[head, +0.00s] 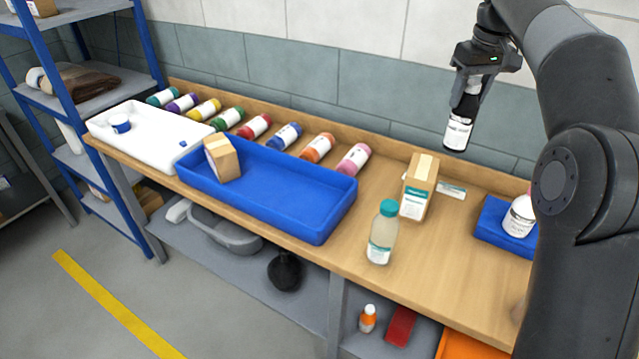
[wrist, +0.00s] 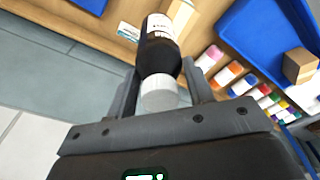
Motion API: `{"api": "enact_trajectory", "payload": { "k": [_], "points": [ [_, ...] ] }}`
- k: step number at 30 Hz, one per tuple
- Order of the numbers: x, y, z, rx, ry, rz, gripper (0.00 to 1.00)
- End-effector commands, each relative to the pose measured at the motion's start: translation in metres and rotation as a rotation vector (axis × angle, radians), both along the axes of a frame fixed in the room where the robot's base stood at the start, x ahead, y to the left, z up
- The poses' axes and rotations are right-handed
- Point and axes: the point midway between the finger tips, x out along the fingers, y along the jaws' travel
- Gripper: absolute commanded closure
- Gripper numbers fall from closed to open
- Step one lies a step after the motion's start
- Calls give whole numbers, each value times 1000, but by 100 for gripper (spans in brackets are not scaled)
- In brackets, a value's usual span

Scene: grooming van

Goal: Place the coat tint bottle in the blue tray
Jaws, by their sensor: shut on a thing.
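My gripper (head: 477,78) is shut on a dark bottle (head: 461,122) with a white label and holds it upright in the air above the back right of the bench. In the wrist view, the bottle (wrist: 158,55) is between the fingers with its light cap towards the gripper. The label text is too small to read. The large blue tray (head: 272,194) lies on the bench, left of and below the gripper. A small cardboard box (head: 222,158) stands in its left end, and the rest of the tray is empty. The tray also shows in the wrist view (wrist: 262,30).
A tall carton (head: 418,187) and a teal-capped bottle (head: 383,233) stand right of the tray. Several coloured bottles (head: 287,136) lie along the wall behind. A white tray (head: 150,133) is at left.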

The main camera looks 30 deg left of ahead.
Motion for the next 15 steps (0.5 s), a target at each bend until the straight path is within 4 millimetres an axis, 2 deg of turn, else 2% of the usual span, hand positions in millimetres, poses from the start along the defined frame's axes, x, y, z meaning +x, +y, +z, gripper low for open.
{"api": "enact_trajectory", "payload": {
  "k": [1,6,9,15],
  "points": [
    [-10,30,0,1,-2,36,98],
    [-42,105,0,2,0,125,98],
    [-60,139,0,3,-1,164,98],
    [-89,185,0,4,0,222,98]
  ]
}}
